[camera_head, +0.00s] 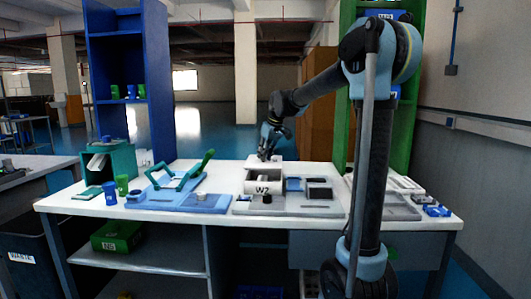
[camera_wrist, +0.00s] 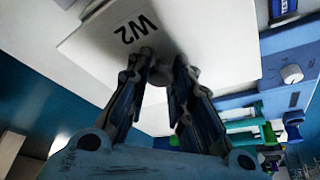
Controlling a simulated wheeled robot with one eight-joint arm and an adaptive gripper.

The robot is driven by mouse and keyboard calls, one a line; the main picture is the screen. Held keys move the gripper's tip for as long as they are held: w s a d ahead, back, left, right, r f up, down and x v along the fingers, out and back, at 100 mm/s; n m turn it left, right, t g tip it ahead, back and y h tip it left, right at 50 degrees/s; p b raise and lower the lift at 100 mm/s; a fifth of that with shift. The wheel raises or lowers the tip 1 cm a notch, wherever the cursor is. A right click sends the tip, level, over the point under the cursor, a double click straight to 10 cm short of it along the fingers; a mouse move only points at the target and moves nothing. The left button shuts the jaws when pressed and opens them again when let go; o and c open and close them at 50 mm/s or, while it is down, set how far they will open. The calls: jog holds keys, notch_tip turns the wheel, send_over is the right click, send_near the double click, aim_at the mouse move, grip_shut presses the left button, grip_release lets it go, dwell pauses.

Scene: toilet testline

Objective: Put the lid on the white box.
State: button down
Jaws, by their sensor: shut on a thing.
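The white lid (camera_wrist: 215,48), also marked W2, fills the upper middle of the wrist view. My gripper (camera_wrist: 160,72) is shut on the knob at the lid's centre. In the head view my gripper (camera_head: 265,153) is behind and above the box, with the lid (camera_head: 277,163) under it. I cannot tell whether the lid touches the table. The box is not clearly seen in the wrist view.
A blue fixture (camera_head: 200,203) with a green handle stands left of the box. A grey device (camera_head: 319,188) stands close on its right. Blue and green cups (camera_head: 122,185) and a teal holder (camera_head: 121,162) are at the table's left. A green shelf stands behind on the right.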

aim_at(266, 161)
jog(key=shift+f, duration=2.1)
jog(key=shift+s+d, duration=0.1)
jog(key=shift+s, duration=0.05)
jog(key=shift+f, duration=0.4)
jog(key=c, duration=1.3)
grip_release()
jog(key=shift+c, duration=0.2)
jog(key=shift+r, duration=3.5)
